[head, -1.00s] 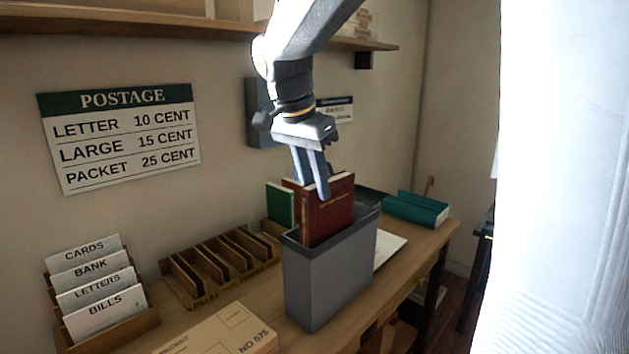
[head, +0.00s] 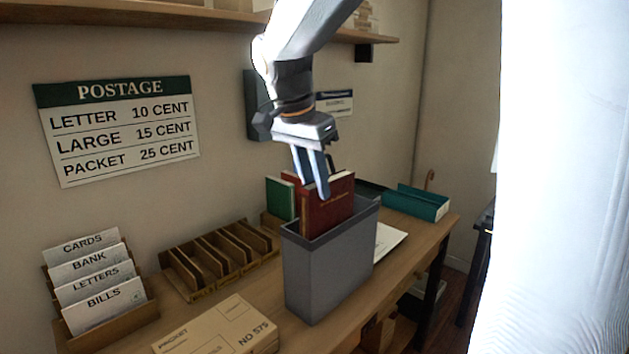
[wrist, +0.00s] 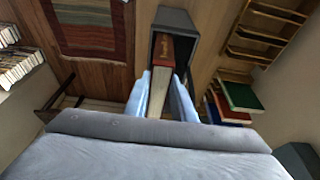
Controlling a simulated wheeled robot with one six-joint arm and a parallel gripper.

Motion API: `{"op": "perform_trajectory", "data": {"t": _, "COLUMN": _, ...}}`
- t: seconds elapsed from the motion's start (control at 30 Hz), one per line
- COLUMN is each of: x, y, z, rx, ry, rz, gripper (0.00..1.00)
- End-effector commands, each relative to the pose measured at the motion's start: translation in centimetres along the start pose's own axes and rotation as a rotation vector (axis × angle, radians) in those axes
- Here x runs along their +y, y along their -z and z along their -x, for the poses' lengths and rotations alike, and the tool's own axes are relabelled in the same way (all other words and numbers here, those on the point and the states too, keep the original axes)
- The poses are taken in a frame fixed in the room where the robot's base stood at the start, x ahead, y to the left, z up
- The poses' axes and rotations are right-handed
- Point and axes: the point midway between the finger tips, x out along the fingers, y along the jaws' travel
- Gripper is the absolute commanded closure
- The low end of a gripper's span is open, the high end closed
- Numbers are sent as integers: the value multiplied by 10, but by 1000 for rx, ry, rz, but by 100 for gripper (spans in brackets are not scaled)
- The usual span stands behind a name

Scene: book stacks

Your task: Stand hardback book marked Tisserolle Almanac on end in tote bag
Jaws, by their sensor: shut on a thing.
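A dark red hardback book (head: 328,208) stands upright with its lower part inside the grey, open-topped tote bag (head: 325,275); its upper part shows above the rim. My gripper (head: 313,190) is above the bag, pointing down, shut on the book's upper end. In the wrist view my gripper (wrist: 170,88) has one finger on each side of the book (wrist: 160,104), whose pale page edge faces the camera. The tote bag (wrist: 174,20) surrounds the book's far end. The lettering is too small to read, and the book's lower end is hidden.
A green book (head: 279,201) and other books stand just behind the bag. A wooden slotted rack (head: 215,262), a card sorter (head: 100,285) and a parcel (head: 218,330) are to the left. A teal box (head: 418,204) and a white sheet (head: 390,240) are to the right.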

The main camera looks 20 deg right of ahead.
Motion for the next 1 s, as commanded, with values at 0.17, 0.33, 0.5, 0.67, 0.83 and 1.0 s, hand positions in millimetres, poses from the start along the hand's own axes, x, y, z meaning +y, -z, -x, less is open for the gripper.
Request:
{"op": "perform_trajectory", "data": {"t": 0.17, "x": 0, "y": -2, "z": -6, "rx": 1, "ry": 2, "rz": 0, "gripper": 100}}
{"op": "perform_trajectory", "data": {"t": 0.33, "x": 0, "y": -3, "z": -11, "rx": 1, "ry": 2, "rz": 0, "gripper": 100}}
{"op": "perform_trajectory", "data": {"t": 0.5, "x": 0, "y": -4, "z": -15, "rx": 1, "ry": 2, "rz": 0, "gripper": 100}}
{"op": "perform_trajectory", "data": {"t": 0.67, "x": 0, "y": -4, "z": -15, "rx": 1, "ry": 2, "rz": 0, "gripper": 100}}
{"op": "perform_trajectory", "data": {"t": 0.83, "x": 0, "y": -4, "z": -15, "rx": 1, "ry": 2, "rz": 0, "gripper": 100}}
{"op": "perform_trajectory", "data": {"t": 1.0, "x": 0, "y": -5, "z": -18, "rx": 1, "ry": 2, "rz": 0, "gripper": 100}}
